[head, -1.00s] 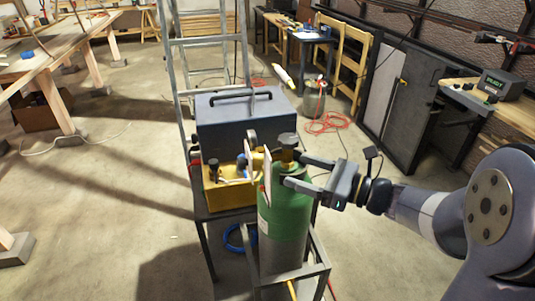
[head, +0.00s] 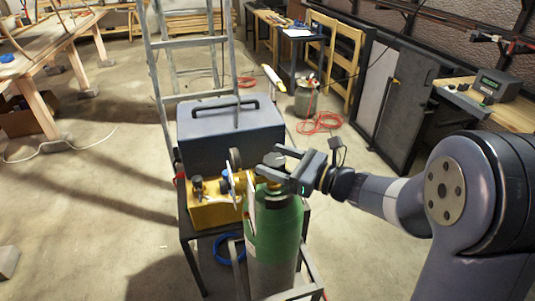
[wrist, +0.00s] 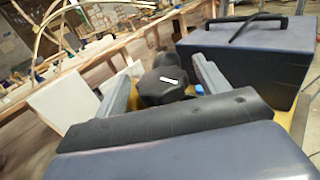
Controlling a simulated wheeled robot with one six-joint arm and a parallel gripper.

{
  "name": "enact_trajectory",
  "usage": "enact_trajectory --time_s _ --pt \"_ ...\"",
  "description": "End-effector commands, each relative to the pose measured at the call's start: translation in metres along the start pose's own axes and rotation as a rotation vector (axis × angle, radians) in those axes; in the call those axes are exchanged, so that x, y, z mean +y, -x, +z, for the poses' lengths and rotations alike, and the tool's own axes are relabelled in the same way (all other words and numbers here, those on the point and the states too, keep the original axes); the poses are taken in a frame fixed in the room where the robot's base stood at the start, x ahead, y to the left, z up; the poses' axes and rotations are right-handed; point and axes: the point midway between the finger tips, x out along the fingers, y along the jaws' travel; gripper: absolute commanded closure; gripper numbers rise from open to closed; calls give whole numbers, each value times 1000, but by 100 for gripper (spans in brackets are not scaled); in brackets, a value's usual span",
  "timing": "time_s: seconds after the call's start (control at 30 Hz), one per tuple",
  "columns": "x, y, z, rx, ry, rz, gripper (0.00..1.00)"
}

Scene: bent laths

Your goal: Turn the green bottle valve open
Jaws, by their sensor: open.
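The green bottle (head: 272,228) stands upright at the front of a dark metal frame, with a brass valve body on top. Its dark valve knob (head: 274,159) also shows in the wrist view (wrist: 163,86) with a white mark on top. My gripper (head: 267,165) comes in from the right at knob height. In the wrist view its two fingers (wrist: 163,78) are open, one on each side of the knob. Gaps seem to remain between fingers and knob, but contact cannot be told for sure. The gripper partly hides the valve body in the head view.
A yellow unit (head: 213,212) with gauges stands just left of the bottle. A blue-grey case (head: 230,137) with a black handle sits behind it, and a grey ladder (head: 158,60) is behind that. A thin white plate (head: 249,205) stands close to the bottle's left side.

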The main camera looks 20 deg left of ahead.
Motion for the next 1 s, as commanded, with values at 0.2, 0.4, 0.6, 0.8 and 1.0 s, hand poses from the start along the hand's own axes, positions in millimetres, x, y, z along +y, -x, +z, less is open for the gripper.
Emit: enact_trajectory --time_s 0.2,0.4,0.6,0.8,1.0 --pt "0 -23 0 0 1 2 30" --pt "0 -26 0 0 1 0 30" --pt "0 -26 0 0 1 0 35" --pt "0 -26 0 0 1 0 52" --pt "0 -26 0 0 1 0 68"
